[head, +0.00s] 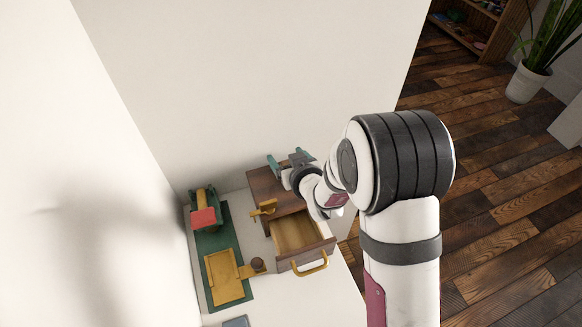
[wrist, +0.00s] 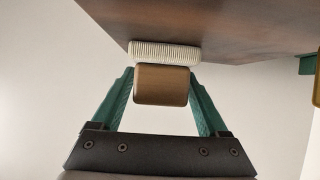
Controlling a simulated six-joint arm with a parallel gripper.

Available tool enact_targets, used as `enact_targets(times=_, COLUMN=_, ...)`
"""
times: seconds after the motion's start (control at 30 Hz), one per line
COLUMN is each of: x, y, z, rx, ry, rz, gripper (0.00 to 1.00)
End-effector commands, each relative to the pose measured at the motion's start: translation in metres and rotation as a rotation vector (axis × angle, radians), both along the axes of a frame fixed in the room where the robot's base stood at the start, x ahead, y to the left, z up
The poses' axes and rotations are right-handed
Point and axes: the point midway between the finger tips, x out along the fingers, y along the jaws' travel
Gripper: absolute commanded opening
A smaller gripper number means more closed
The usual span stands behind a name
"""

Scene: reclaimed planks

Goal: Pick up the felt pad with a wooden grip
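The felt pad is a pale ribbed strip (wrist: 165,52) with a brown wooden block as its grip (wrist: 162,86), seen in the wrist view. The ribbed side faces the dark brown wooden surface (wrist: 235,25), at its edge. My gripper (wrist: 162,74) has its green fingers on both sides of the wooden grip, with the tips close against its sides. I cannot tell whether they press on it. In the head view my gripper (head: 290,158) is at the back of the small wooden cabinet (head: 262,187); the pad is not discernible there.
The cabinet's drawer (head: 297,234) is pulled open, with a yellow handle (head: 310,264). A green base (head: 219,213) with a red block (head: 203,218) and a yellow tray (head: 227,277) stands to the left. White walls stand close behind and left.

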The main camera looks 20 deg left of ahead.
Motion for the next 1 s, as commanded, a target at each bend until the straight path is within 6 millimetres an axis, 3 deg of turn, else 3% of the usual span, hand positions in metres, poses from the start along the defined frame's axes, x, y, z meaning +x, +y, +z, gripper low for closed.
enact_targets(times=0.03, x=0.0, y=0.0, z=0.0, rx=0.0, ry=0.0, rz=0.0, gripper=0.66)
enact_targets(times=0.4, x=0.0, y=0.0, z=0.0, rx=0.0, ry=0.0, rz=0.0, gripper=0.03)
enact_targets(times=0.67, x=0.0, y=0.0, z=0.004, rx=0.001, ry=-0.001, rz=0.0, gripper=0.03)
enact_targets(times=0.9, x=0.001, y=0.0, z=0.041, rx=0.003, ry=-0.007, rz=0.0, gripper=0.03)
enact_targets(times=1.0, x=0.004, y=-0.021, z=0.054, rx=0.0, ry=-0.004, rz=-0.004, gripper=0.03)
